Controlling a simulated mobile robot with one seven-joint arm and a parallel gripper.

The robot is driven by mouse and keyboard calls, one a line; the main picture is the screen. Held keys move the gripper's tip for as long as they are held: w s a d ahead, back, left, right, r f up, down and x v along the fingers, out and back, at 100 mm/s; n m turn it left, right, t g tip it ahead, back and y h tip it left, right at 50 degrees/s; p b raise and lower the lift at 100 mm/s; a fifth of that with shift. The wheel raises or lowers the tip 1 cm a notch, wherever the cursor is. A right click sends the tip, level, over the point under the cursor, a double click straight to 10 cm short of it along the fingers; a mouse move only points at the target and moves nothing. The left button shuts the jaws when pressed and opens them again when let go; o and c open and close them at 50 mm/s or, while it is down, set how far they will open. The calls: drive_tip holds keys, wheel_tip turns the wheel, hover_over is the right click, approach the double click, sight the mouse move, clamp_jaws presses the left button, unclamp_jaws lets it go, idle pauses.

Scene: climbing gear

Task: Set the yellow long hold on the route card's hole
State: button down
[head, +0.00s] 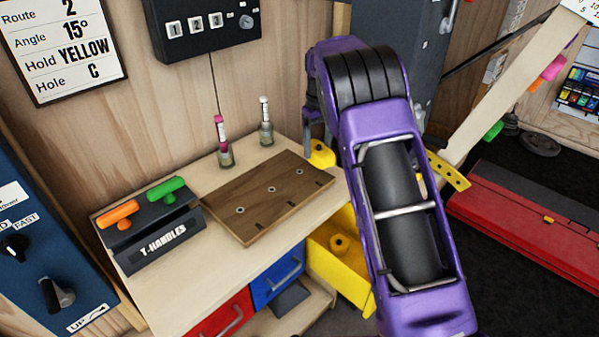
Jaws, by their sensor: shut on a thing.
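The brown hole board (232,208) lies on the bench to the left, with three metal-rimmed holes in a row, all empty. The marks at its front edge are too small to read. The route card (62,48) on the wall reads Route 2, Angle 15°, Hold YELLOW, Hole C.
A T-handle block (152,240) with orange and green handles stands left of the board. An open yellow drawer (352,278) holds a rounded yellow piece (340,244). A perforated yellow bar (450,172) shows right of my arm.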

drive_tip(key=w+a+r+n, duration=0.3)
drive_tip(key=a, duration=0.2)
wheel_tip(320, 180, down, 10)
drive_tip(key=shift+d+b, duration=0.15)
drive_tip(key=shift+b, duration=0.25)
drive_tip(key=shift+f, duration=0.1)
unclamp_jaws()
drive_tip(key=shift+s, duration=0.1)
wheel_tip(320, 180, up, 12)
drive_tip(key=shift+p, duration=0.45)
